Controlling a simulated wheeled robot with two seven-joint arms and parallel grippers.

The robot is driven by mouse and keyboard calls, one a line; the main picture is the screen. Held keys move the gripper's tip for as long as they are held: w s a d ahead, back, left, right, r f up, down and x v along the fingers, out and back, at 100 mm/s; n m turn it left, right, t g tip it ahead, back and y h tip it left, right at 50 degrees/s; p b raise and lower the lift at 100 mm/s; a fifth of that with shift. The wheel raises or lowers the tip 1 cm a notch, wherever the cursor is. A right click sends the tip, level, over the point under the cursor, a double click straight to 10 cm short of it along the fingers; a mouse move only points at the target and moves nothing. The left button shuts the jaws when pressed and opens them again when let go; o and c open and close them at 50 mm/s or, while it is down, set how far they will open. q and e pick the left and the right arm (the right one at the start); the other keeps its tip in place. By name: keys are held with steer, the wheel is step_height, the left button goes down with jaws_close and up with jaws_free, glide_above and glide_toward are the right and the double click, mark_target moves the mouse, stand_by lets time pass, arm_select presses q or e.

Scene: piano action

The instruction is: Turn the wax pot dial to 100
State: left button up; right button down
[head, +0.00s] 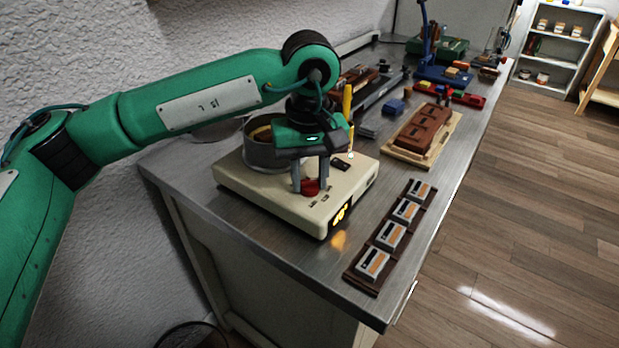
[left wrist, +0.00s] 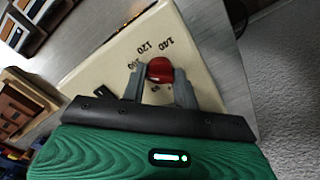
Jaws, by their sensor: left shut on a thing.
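The cream wax pot base (head: 272,202) stands on the metal bench with a round metal pot (head: 262,152) on its back left part. Its red dial (head: 311,187) is on the top near the front edge. My left gripper (head: 311,184) points down and is shut on the dial. In the left wrist view the red dial (left wrist: 160,70) sits between the two grey fingers (left wrist: 158,82), with printed numbers such as 120 and 140 around it. Part of the scale is hidden by the fingers. An orange display (head: 341,214) glows on the base's front; I cannot read it surely. My right gripper is not in view.
A dark strip with several labelled blocks (head: 389,234) lies right of the wax pot. A wooden tray (head: 402,152) with brown pieces is behind it. A yellow upright tool (head: 348,105) stands close behind my gripper. Tools and blue stands fill the far bench.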

mark_target(310, 180)
arm_select(q)
steer(key=shift+r, duration=0.1)
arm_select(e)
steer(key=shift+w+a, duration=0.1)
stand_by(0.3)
arm_select(q)
steer(key=o, duration=1)
step_height(310, 180, up, 14)
steer(key=shift+f+p, duration=0.1)
steer(key=shift+p, duration=0.35)
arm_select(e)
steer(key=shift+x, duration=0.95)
arm_select(q)
steer(key=shift+f, duration=0.1)
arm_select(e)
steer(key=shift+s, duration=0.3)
